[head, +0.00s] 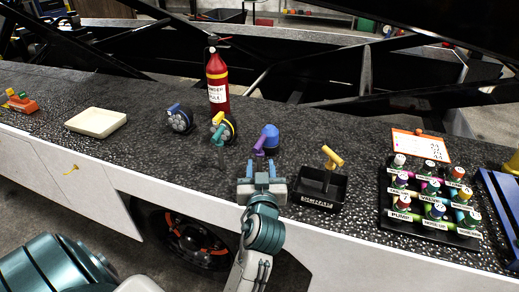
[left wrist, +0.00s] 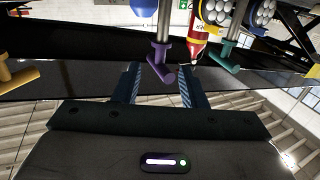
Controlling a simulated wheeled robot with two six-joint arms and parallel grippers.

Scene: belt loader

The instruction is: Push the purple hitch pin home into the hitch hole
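The purple hitch pin (head: 260,145) has a T-shaped handle and stands beside a blue rounded part on the dark speckled deck. In the left wrist view its purple handle (left wrist: 162,65) is on a grey shaft. My left gripper (head: 262,170) is just in front of the pin, towards the near edge of the deck. In the left wrist view my left gripper (left wrist: 162,88) has its fingers apart, with the handle ahead between their tips and no clear contact. The hitch hole cannot be made out. My right gripper is not in view.
A green T-handle (head: 217,134) stands to the left and a yellow one (head: 333,157) to the right, by a black tray (head: 318,203). A red extinguisher (head: 217,85) stands behind. A rack of labelled bottles (head: 432,205) is at right.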

